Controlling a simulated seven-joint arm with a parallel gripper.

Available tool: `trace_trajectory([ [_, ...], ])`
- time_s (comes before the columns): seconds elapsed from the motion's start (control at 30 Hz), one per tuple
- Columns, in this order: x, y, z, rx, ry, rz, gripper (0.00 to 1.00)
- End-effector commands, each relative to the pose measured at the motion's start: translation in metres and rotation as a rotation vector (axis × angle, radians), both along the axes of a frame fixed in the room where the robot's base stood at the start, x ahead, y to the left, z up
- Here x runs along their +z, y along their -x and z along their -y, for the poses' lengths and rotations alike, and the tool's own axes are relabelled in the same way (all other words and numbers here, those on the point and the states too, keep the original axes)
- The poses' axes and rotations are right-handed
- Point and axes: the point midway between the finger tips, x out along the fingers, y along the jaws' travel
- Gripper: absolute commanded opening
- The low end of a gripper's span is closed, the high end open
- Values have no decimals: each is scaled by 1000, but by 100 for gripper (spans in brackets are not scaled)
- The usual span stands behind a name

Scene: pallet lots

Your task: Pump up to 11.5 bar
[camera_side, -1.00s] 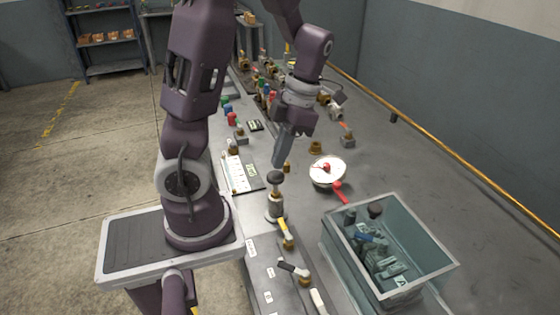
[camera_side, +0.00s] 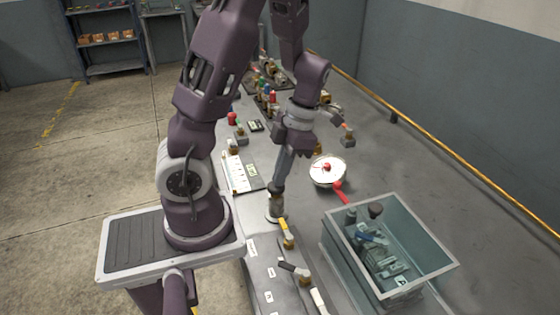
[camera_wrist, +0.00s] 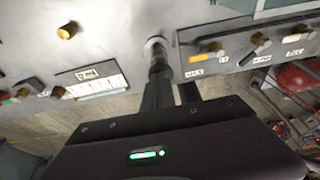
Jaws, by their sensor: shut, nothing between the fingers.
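The pump (camera_side: 276,213) stands upright near the bench's front edge, a pale base with its top end under my gripper. My gripper (camera_side: 278,190) is shut and empty, pointing down, with its fingertips at the pump's top; its black knob is hidden behind them. In the wrist view the shut fingers (camera_wrist: 158,75) reach to the pump (camera_wrist: 156,44). A white round dial (camera_side: 322,178) with a red centre lies to the right of the pump; I cannot read it. A small display panel (camera_side: 252,171) lies to the left, its figures too small to read.
A glass-walled bin (camera_side: 333,236) with grey parts stands front right. A red lever (camera_side: 338,187) is beside the dial. Yellow (camera_side: 284,229) and black (camera_side: 290,266) valve levers sit in front of the pump. Several coloured fittings (camera_side: 270,88) crowd the back.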

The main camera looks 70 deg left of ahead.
Motion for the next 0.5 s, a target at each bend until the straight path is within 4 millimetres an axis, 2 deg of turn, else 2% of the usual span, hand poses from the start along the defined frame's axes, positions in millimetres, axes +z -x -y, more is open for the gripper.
trace_trajectory([
  [0.13, -4, 3, 1, -3, -2, -13, 0],
  [0.27, 5, 2, 1, -4, -3, -8, 0],
  [0.43, 43, 0, 1, -5, -2, 7, 0],
  [0.5, 60, -6, 0, -5, -3, 7, 0],
])
